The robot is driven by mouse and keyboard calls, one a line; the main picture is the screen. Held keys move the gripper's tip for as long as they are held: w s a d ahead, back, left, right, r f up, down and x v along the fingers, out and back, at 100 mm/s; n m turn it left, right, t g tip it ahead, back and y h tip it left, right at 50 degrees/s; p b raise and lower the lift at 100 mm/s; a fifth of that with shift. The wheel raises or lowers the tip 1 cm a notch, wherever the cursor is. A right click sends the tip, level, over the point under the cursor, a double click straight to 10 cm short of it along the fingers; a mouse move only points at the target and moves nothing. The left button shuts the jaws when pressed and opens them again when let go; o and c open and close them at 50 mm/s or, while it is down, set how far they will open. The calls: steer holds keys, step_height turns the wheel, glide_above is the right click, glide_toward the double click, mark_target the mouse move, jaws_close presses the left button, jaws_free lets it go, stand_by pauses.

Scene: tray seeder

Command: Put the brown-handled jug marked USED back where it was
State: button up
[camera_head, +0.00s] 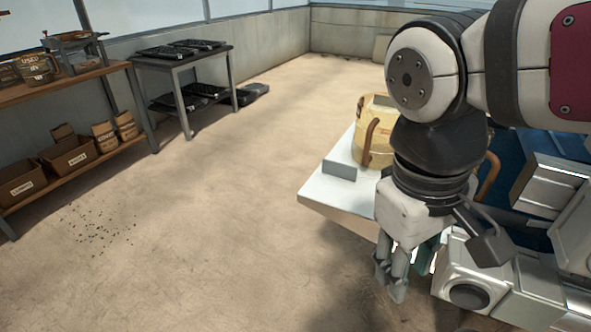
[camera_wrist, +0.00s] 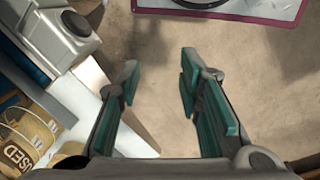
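A yellowish jug with a brown handle (camera_head: 381,157) stands on a white surface (camera_head: 330,196), partly hidden behind my arm in the head view. A second brown handle shows right of my wrist; I cannot tell if it belongs to the same jug. In the wrist view a jug marked USED (camera_wrist: 22,146) shows at the lower left, cut off by the frame. My gripper (camera_head: 391,284) points down over the floor, in front of the white surface and apart from the jug. In the wrist view its fingers (camera_wrist: 160,80) are spread with nothing between them.
At the left, a wooden shelf unit (camera_head: 75,84) bears a container also labelled USED (camera_head: 37,68) and labelled boxes (camera_head: 68,155) below. A dark table (camera_head: 183,62) with black trays stands behind. Dark specks lie on the otherwise open middle floor.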

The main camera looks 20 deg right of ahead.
steer(key=shift+s+a+r+m+t+y, duration=0.15)
steer(key=shift+a+t+y, duration=0.1)
steer(key=shift+a, duration=0.35)
steer(key=shift+s+a+r+m+t+y, duration=0.1)
steer(key=shift+s+a+r+t+y, duration=0.15)
steer(key=shift+a, duration=0.4)
steer(key=shift+s+a+r+m+t+y, duration=0.1)
steer(key=shift+a+t+y, duration=0.15)
steer(key=shift+a, duration=0.35)
